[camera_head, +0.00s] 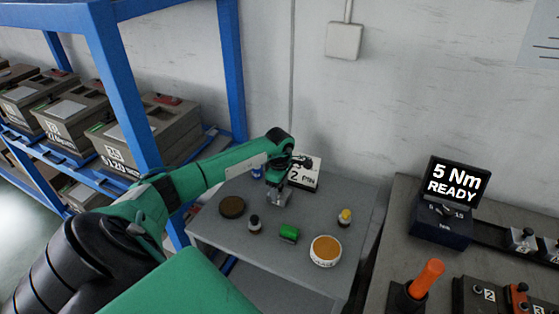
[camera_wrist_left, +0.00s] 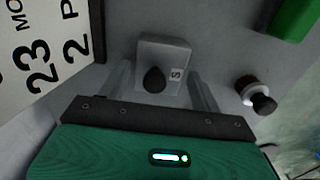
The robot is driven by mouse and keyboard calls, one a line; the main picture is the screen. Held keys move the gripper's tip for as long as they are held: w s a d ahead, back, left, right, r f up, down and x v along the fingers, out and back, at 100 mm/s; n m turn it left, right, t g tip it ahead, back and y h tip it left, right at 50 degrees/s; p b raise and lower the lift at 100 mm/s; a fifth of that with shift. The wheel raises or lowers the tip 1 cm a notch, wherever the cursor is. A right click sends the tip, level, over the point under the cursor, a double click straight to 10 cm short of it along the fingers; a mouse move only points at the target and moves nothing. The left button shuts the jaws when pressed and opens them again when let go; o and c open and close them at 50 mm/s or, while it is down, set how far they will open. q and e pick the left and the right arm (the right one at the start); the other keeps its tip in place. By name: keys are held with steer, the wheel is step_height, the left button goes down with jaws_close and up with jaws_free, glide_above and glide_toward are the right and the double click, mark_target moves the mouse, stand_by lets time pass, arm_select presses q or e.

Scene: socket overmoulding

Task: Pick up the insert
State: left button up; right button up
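A grey block with a black knob and a white "S" label, which looks like the insert (camera_wrist_left: 175,52), sits on the grey table top in the left wrist view. My left gripper (camera_wrist_left: 160,82) is over it, with one finger on each side of the block. The fingers look spread, and I cannot tell if they touch the block. In the head view my left gripper (camera_head: 278,198) points down at the table's middle, and the block is mostly hidden behind it. My right gripper is not in view.
On the table (camera_head: 215,240) stand a "2 PIN" sign (camera_head: 308,174), a dark round disc (camera_head: 232,207), a small black-topped bottle (camera_head: 255,224), a green block (camera_head: 289,232), an orange-topped tub (camera_head: 325,250) and a yellow-topped bottle (camera_head: 345,216). A torque display (camera_head: 452,182) stands on the right bench.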

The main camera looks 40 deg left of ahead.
arm_select(q)
steer(key=c, duration=1.1)
steer(key=shift+r, duration=0.1)
steer(key=shift+r, duration=0.1)
